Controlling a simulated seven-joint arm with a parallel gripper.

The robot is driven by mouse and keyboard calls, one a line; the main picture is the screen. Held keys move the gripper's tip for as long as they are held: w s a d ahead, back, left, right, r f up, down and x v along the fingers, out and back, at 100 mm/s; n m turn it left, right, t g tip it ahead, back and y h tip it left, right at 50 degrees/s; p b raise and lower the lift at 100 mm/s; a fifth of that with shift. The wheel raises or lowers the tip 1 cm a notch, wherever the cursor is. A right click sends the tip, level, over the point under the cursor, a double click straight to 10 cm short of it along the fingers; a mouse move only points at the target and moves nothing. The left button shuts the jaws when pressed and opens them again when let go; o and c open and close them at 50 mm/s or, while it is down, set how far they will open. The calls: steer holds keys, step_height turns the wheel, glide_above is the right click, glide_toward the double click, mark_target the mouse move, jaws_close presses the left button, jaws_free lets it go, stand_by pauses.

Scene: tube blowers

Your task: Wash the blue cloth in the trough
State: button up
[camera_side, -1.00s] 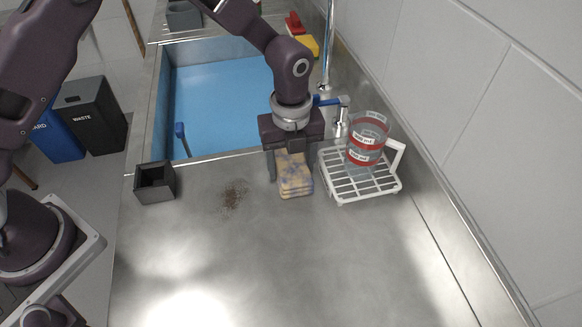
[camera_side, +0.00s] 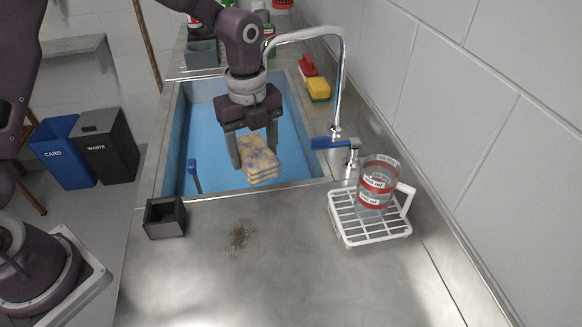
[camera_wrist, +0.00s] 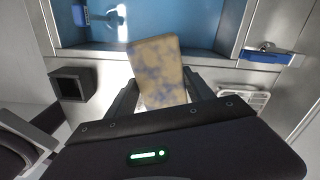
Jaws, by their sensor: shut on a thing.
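The cloth (camera_side: 263,160) is a folded, yellowish pad with blue patches. My gripper (camera_side: 254,154) is shut on it, with a finger on either side, and holds it in the air. In the side view the cloth appears over the near part of the trough (camera_side: 215,165), a blue-lined basin sunk in the metal counter. In the wrist view the cloth (camera_wrist: 157,70) sticks out beyond the fingers and overlaps the trough's near edge. Its height above the basin is hard to tell. A chrome tap (camera_side: 340,90) with a blue lever (camera_side: 333,143) stands right of the trough.
A white rack (camera_side: 370,228) with a red-banded clear beaker (camera_side: 377,185) stands front right. A dark open box (camera_side: 165,217) and a brown stain (camera_side: 240,236) are on the front counter. A blue-headed brush-like tool (camera_side: 193,172) leans in the trough. A yellow sponge (camera_side: 318,90) lies behind the tap.

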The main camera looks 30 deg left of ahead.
steer(key=w+a+f+n, duration=0.2)
steer(key=w+a, duration=0.1)
steer(key=a, duration=0.2)
steer(key=w+a+f+n, duration=0.1)
steer(key=w+a+f, duration=0.1)
steer(key=a, duration=0.4)
steer(key=f, duration=1.9)
steer(key=shift+w+d+f, duration=0.2)
steer(key=shift+w+d, duration=0.05)
steer(key=shift+w+a, duration=0.4)
steer(key=shift+s+d, duration=0.4)
